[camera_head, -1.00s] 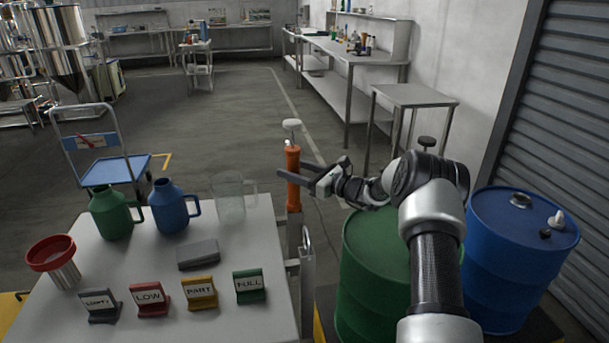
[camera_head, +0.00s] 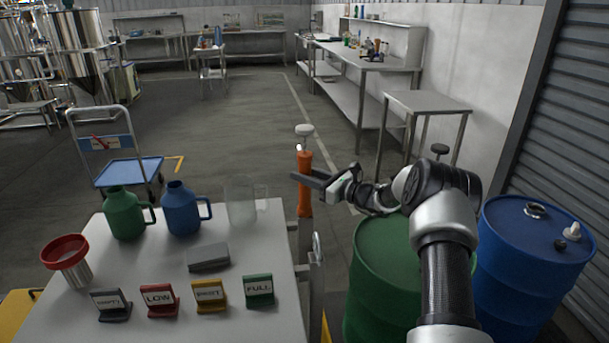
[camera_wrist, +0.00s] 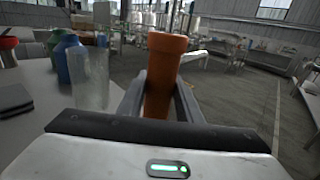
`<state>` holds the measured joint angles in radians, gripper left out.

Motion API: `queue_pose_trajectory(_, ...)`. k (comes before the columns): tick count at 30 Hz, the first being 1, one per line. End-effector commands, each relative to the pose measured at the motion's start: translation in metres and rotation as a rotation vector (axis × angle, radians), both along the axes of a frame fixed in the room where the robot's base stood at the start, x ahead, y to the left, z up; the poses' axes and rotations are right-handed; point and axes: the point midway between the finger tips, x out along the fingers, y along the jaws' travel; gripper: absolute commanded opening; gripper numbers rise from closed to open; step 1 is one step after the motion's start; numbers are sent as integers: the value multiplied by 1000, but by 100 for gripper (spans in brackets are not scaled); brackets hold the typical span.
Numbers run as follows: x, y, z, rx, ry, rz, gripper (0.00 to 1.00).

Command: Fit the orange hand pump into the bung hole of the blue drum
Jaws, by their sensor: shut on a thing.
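The orange hand pump (camera_head: 304,190) has a pale knob at its top and stands upright at the right edge of the white table. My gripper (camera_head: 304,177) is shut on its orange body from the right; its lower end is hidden. The wrist view shows the orange pump body (camera_wrist: 163,80) between the two fingers (camera_wrist: 160,100). The blue drum (camera_head: 525,270) stands at the far right, with a dark-ringed bung hole (camera_head: 535,211) in its top and a white fitting (camera_head: 572,231) beside it. My gripper and the pump are well left of this drum.
A green drum (camera_head: 385,265) stands between the pump and the blue drum, partly behind my arm. A roller shutter is at right.

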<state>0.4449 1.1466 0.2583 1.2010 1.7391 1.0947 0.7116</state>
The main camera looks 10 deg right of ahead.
Motion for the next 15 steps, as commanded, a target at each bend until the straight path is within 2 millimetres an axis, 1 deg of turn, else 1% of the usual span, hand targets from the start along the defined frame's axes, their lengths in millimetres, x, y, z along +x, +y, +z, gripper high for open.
queue_pose_trajectory(15, 0, 0, 11, 2, -5, 1, 14)
